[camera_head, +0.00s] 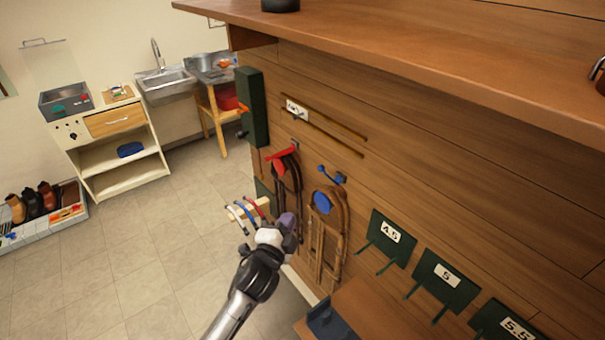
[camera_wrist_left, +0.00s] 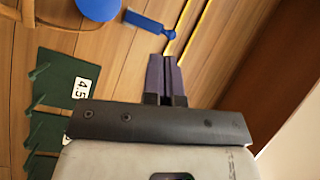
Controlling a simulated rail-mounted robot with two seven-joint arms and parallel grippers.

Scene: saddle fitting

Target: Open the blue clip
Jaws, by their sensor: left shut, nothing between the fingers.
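The blue clip (camera_head: 332,176) is a small blue bar with a rounded end on the wooden wall, above a blue disc (camera_head: 321,200) on a brown strap assembly. In the left wrist view the clip (camera_wrist_left: 146,22) sits just beyond my fingertips, beside the blue disc (camera_wrist_left: 97,6). My left gripper (camera_head: 288,222) is shut and empty, below and left of the clip in the head view. In the wrist view its purple-grey fingers (camera_wrist_left: 160,60) are together, their tips close to the clip's rounded end. I cannot tell whether they touch. My right gripper is not in view.
A red clip (camera_head: 282,155) with its own strap hangs to the left of the blue one. Green plates marked 4.5 (camera_head: 392,237), 5 (camera_head: 445,281) and 5.5 (camera_head: 507,325) stick out at lower right. A wooden shelf (camera_head: 420,50) overhangs above.

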